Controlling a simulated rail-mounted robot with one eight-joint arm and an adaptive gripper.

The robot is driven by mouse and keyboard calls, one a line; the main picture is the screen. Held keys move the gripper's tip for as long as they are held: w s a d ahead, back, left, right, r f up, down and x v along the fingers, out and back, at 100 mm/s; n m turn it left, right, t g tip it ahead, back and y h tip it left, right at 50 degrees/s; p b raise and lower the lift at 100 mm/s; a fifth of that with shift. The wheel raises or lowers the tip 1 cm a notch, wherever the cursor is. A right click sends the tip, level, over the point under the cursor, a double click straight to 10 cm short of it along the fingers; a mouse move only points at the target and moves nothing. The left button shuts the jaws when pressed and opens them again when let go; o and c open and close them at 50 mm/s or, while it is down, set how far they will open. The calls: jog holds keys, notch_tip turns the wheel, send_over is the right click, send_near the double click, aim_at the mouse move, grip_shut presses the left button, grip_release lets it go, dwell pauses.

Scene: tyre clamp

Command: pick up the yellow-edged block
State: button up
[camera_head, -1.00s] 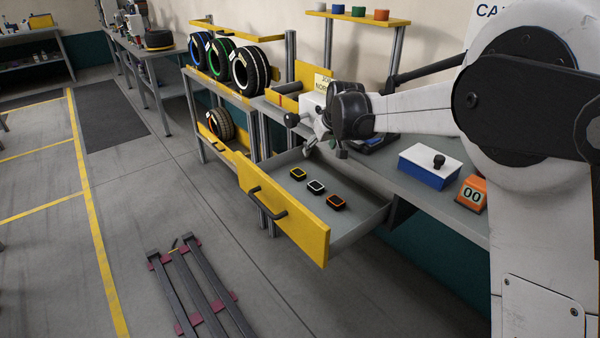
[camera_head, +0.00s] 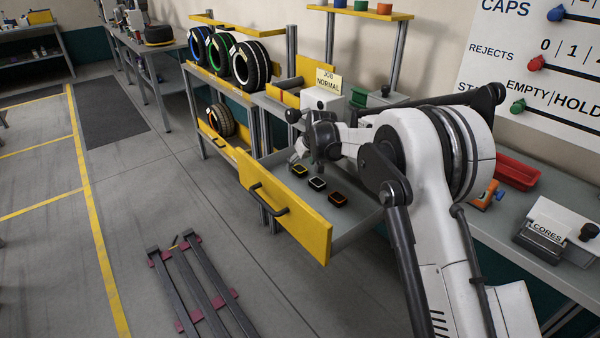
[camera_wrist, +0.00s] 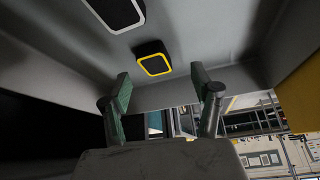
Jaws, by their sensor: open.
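The yellow-edged block (camera_head: 299,170) is small and dark with a yellow rim. It lies in the open drawer (camera_head: 362,222), at the left end of a row of three blocks. In the wrist view the yellow-edged block (camera_wrist: 154,62) shows beyond and between the fingers, near the top middle. My gripper (camera_head: 312,165) hangs over the drawer close to this block. In the wrist view my gripper (camera_wrist: 163,88) is open, its two green-padded fingers wide apart with nothing between them. The block appears apart from both fingers.
A white-edged block (camera_head: 317,184) and an orange-edged block (camera_head: 338,199) lie beside it in the drawer. The drawer's yellow front (camera_head: 290,225) and grey side walls bound the space. Tyres (camera_head: 250,66) stand on the rack behind. A red tray (camera_head: 516,172) is on the bench.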

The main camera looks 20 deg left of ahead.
aim_at(299, 168)
jog(key=x, duration=0.2)
jog(key=b+x, duration=0.1)
jog(key=x, duration=0.2)
jog(key=shift+w+d+r, duration=0.1)
jog(key=shift+w+d, duration=0.05)
jog(key=shift+w, duration=0.15)
jog(key=c, duration=1.3)
jog(key=shift+o, duration=0.2)
jog(key=shift+r, duration=0.1)
